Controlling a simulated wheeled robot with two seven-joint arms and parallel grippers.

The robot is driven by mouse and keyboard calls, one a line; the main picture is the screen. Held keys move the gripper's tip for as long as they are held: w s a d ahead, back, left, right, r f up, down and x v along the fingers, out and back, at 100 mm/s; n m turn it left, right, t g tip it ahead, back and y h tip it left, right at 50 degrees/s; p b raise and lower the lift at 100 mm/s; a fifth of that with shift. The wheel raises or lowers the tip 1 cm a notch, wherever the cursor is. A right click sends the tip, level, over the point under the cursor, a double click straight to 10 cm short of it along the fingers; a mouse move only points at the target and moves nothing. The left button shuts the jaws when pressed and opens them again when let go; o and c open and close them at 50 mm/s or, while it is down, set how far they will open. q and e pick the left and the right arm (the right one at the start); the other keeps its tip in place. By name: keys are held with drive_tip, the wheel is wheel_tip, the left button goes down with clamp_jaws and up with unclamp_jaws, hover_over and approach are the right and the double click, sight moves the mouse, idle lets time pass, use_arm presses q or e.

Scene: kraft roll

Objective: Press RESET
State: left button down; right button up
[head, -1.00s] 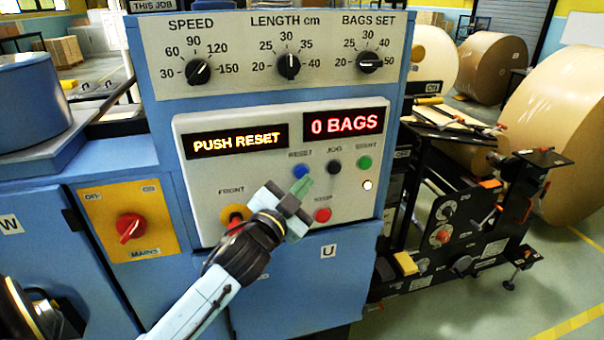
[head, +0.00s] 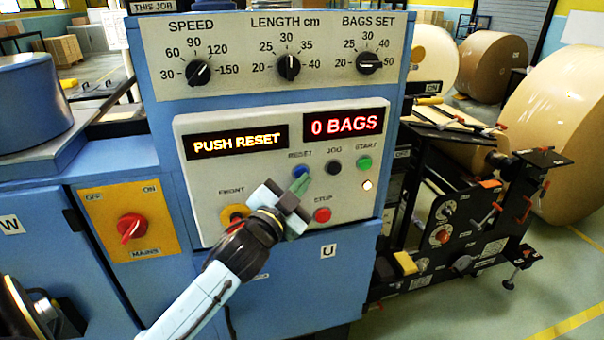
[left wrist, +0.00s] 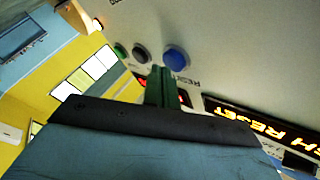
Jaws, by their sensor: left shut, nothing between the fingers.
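The blue RESET button (head: 301,172) sits on the grey control panel, under its label and left of the black JOG button (head: 333,167). My left gripper (head: 302,184) is shut and empty, its green fingertips just below the RESET button in the head view. In the left wrist view the shut fingers (left wrist: 162,88) point at the panel, beside the blue button (left wrist: 176,57). I cannot tell whether the tips touch it. The left display (head: 237,141) reads PUSH RESET and the right one (head: 344,122) reads 0 BAGS. My right gripper is not in view.
The green START button (head: 364,163), red STOP button (head: 322,215) and yellow-ringed FRONT control (head: 235,215) are close by. Three dials (head: 288,66) line the upper panel. A red MAINS switch (head: 131,228) is at left. Paper rolls (head: 560,130) stand at right.

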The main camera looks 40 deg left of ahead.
use_arm(q)
drive_tip(key=shift+w+a, duration=0.25)
drive_tip(key=shift+a, duration=0.1)
idle(0.6)
idle(0.3)
drive_tip(key=shift+s+d+p, duration=0.35)
drive_tip(key=shift+s+d, duration=0.2)
drive_tip(key=shift+d, duration=0.1)
drive_tip(key=s+d, duration=0.3)
drive_tip(key=shift+s+d+p, duration=0.1)
drive_tip(key=shift+d+p, duration=0.25)
drive_tip(key=shift+d, duration=0.05)
idle(0.6)
